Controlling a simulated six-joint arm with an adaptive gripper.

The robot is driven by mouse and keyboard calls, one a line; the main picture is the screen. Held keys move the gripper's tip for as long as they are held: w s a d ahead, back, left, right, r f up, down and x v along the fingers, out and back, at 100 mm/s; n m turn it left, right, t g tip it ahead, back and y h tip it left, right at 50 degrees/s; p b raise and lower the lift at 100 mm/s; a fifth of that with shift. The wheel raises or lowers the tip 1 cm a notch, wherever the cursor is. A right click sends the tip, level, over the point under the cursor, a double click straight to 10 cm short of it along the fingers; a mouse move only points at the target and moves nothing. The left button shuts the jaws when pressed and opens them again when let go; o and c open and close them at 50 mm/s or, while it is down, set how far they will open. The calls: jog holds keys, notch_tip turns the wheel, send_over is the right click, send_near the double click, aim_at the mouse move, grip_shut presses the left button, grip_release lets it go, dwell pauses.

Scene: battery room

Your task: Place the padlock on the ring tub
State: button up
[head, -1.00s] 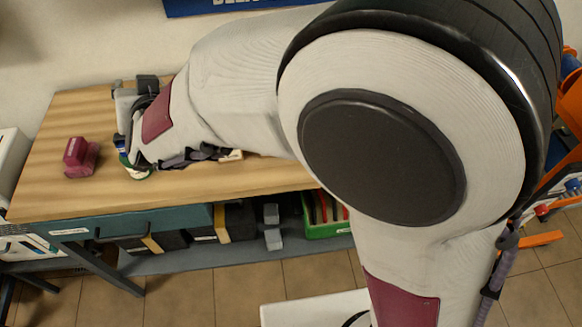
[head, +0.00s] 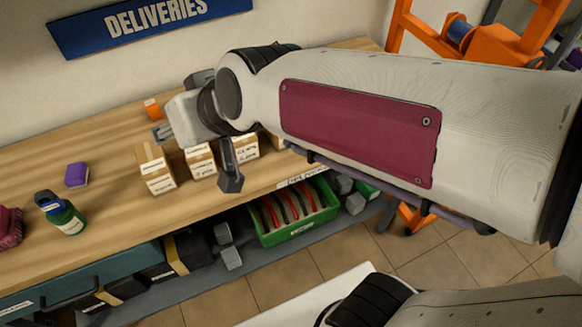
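I cannot make out a padlock in the head view. I also cannot pick out the ring tub for certain, as the small labels are too blurred to read. My gripper (head: 163,132) is at the end of my arm, over the back middle of the wooden bench, above and behind the small cardboard boxes. My wrist and arm hide part of the bench there. The fingertips are too small and covered to show whether they are open or shut, or whether they hold anything.
Labelled cardboard boxes (head: 156,170) stand along the bench (head: 115,212). A green bottle (head: 63,215), purple block (head: 77,174) and maroon item (head: 8,228) are left; a small orange item (head: 152,108) is behind. A green crate (head: 300,232) sits on the lower shelf.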

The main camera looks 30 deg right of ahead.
jog(key=s+d+f+m+g+h, duration=0.1)
jog(key=s+d+f+h, duration=0.3)
jog(key=s+d, duration=1)
jog(key=shift+s+d+m+g, duration=0.3)
jog(key=shift+s+g, duration=0.25)
jog(key=shift+g, duration=0.35)
